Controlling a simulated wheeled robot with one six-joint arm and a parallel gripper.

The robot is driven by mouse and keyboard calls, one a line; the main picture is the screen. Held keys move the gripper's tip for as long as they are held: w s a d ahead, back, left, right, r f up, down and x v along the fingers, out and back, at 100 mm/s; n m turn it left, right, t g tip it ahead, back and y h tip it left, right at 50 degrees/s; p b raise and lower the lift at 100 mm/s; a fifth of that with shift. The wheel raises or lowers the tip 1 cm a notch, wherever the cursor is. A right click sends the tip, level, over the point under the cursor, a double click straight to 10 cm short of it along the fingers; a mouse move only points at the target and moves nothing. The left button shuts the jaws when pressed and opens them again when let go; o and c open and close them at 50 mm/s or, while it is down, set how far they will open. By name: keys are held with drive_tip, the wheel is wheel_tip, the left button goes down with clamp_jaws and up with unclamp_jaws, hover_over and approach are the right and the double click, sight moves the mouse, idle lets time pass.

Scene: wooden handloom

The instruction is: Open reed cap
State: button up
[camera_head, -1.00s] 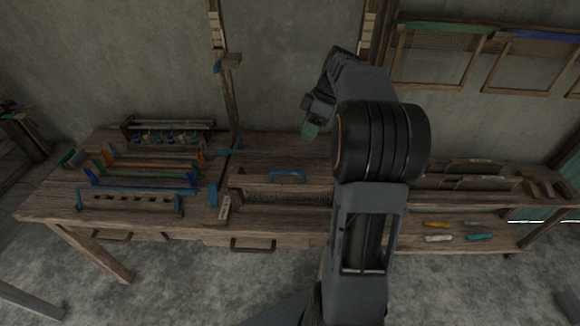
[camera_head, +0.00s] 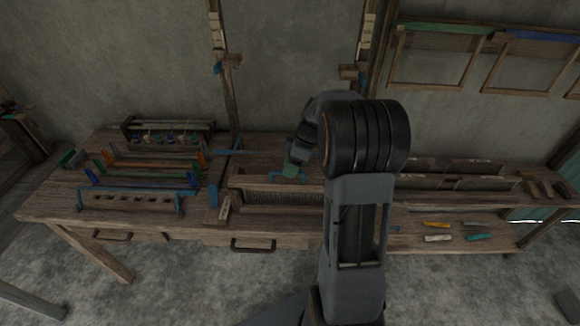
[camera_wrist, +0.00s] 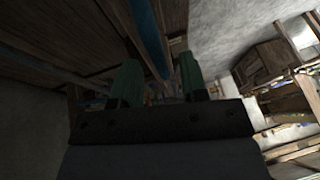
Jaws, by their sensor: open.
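The reed cap (camera_head: 252,182) is a wooden bar lying along the top of the toothed reed (camera_head: 270,198), near the middle of the loom in the head view. Its blue handle (camera_head: 272,178) is partly hidden by my gripper (camera_head: 290,172), which is down at the handle. In the wrist view the green fingertips of my gripper (camera_wrist: 158,80) stand apart. A blue bar (camera_wrist: 148,35), which looks like the handle, runs between them. The fingers look open, and I cannot tell whether they touch it. My arm hides the right end of the cap.
A rack of coloured bars (camera_head: 145,180) stands left of the reed. A small tagged block (camera_head: 224,208) sits at the reed's left end. Wooden uprights (camera_head: 222,90) rise behind. Coloured tools (camera_head: 437,238) lie on the lower right shelf. Drawers (camera_head: 253,244) line the front.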

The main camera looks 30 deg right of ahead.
drive_tip(key=shift+f, duration=0.15)
clamp_jaws()
idle(0.4)
